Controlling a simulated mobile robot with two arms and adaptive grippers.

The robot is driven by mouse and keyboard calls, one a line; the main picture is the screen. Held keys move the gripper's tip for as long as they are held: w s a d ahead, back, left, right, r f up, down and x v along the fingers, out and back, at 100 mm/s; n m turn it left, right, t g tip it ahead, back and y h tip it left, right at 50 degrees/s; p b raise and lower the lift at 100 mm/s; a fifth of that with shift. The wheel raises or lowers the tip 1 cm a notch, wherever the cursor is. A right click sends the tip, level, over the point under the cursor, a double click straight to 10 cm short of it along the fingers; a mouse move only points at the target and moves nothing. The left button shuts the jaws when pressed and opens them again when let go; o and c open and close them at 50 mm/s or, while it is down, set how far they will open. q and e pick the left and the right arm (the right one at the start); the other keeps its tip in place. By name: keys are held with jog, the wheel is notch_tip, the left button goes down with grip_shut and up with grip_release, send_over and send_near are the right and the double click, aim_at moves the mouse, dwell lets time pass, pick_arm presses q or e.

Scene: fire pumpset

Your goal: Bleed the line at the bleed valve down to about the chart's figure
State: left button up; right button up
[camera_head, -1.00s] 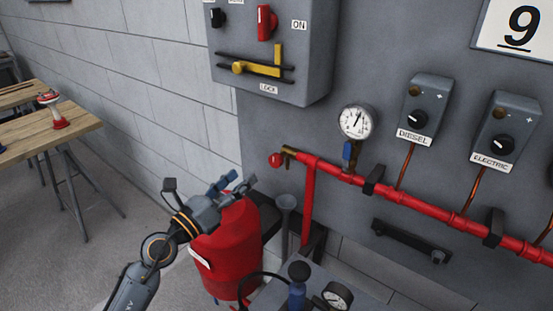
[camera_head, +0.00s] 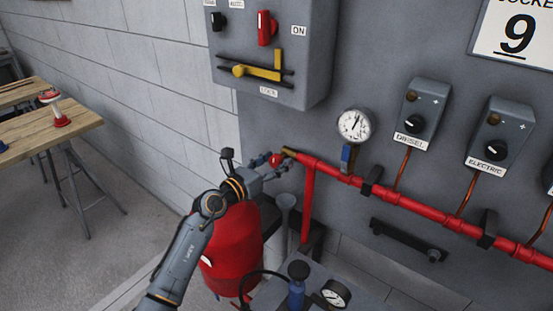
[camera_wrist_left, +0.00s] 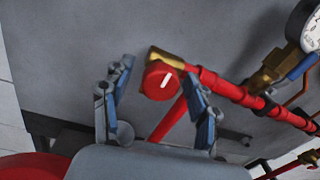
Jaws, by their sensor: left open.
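The bleed valve's round red knob (camera_head: 276,160) with a white mark sits on a brass fitting (camera_head: 289,153) at the left end of the red pipe (camera_head: 335,172). My left gripper (camera_head: 277,170) is at the knob in the head view. In the left wrist view the red knob (camera_wrist_left: 160,81) lies ahead, between and a little beyond the open fingertips (camera_wrist_left: 160,85). I cannot tell whether a finger touches it. A pressure gauge (camera_head: 353,125) is on the pipe, its dial too small to read. My right gripper is not in view.
A grey control box (camera_head: 268,50) hangs above the knob. Diesel (camera_head: 420,110) and electric (camera_head: 498,133) switch boxes are to the right. A red tank (camera_head: 232,255) stands below my left arm. A funnel-topped drain (camera_head: 286,203) is under the knob. A wooden table (camera_head: 50,120) stands at left.

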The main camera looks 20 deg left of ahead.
pick_arm(q)
jog(key=shift+w+d, duration=0.2)
jog(key=shift+w, duration=0.2)
jog(key=shift+c, duration=0.5)
jog(key=c, duration=1.1)
